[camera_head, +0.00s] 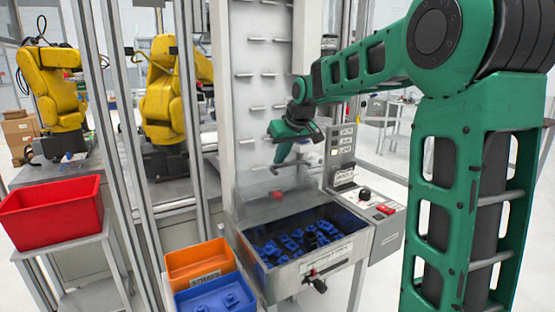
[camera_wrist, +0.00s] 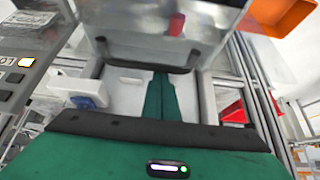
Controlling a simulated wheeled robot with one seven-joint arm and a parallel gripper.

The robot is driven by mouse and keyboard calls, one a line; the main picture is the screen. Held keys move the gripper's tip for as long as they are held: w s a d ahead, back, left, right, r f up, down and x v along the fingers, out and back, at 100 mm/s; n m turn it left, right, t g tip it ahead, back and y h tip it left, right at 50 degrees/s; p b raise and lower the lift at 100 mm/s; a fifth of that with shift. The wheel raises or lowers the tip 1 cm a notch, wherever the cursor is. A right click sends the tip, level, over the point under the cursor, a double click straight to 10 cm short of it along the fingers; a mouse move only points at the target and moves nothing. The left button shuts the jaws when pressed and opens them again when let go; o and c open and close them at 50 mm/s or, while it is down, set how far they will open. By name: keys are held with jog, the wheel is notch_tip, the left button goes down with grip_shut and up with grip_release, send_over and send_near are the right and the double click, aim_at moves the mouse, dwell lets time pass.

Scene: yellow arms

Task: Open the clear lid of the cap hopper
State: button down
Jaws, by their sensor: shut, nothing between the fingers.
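The cap hopper (camera_head: 318,275) is a grey metal bin at lower centre in the head view, with blue caps (camera_head: 292,243) clearly visible inside. A hazy clear panel (camera_head: 255,190), seemingly the lid, stands raised behind the bin's opening; its exact angle is hard to tell. My gripper (camera_head: 278,164) is green, points down behind or beside this panel and is shut and empty. In the wrist view the shut fingers (camera_wrist: 163,78) reach the dark bar along a clear panel's edge (camera_wrist: 147,66). I cannot tell whether they touch it.
An orange bin (camera_head: 200,262) and a blue bin (camera_head: 215,296) stand left of the hopper. A control box with a red switch (camera_head: 385,209) is at its right. A tall pegged panel (camera_head: 262,75) rises behind. Metal posts, a red bin (camera_head: 52,214) and yellow arms are farther left.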

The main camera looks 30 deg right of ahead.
jog(key=s, duration=0.3)
jog(key=shift+s+d+r, duration=0.1)
jog(key=shift+s+r, duration=0.1)
jog(key=shift+r, duration=0.05)
